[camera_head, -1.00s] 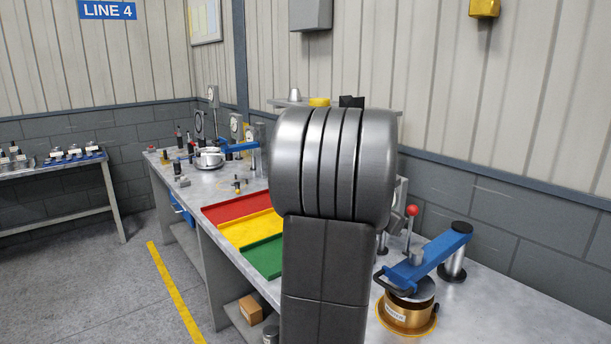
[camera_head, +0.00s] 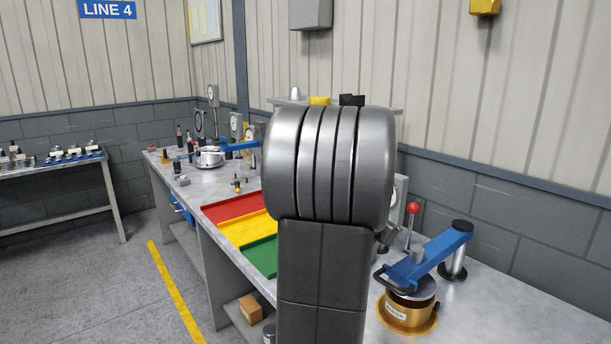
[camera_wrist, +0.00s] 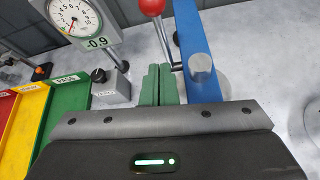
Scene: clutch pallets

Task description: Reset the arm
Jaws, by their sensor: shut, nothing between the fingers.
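My gripper (camera_wrist: 157,84) shows in the wrist view as two green fingers pressed together, shut and empty. It hangs above the bench beside a blue clamp arm (camera_wrist: 197,50) and a lever with a red knob (camera_wrist: 151,6). In the head view my arm's grey link fills the middle and hides the gripper. The blue clamp arm (camera_head: 430,256) there reaches over a brass-coloured pot (camera_head: 408,311) at the right.
Red, yellow and green trays (camera_head: 237,207) lie on the bench left of my arm. A dial gauge reading -0.9 (camera_wrist: 75,18) stands close to the gripper's left in the wrist view. The bench's front right (camera_head: 530,310) is clear. A side table (camera_head: 60,173) holds small parts.

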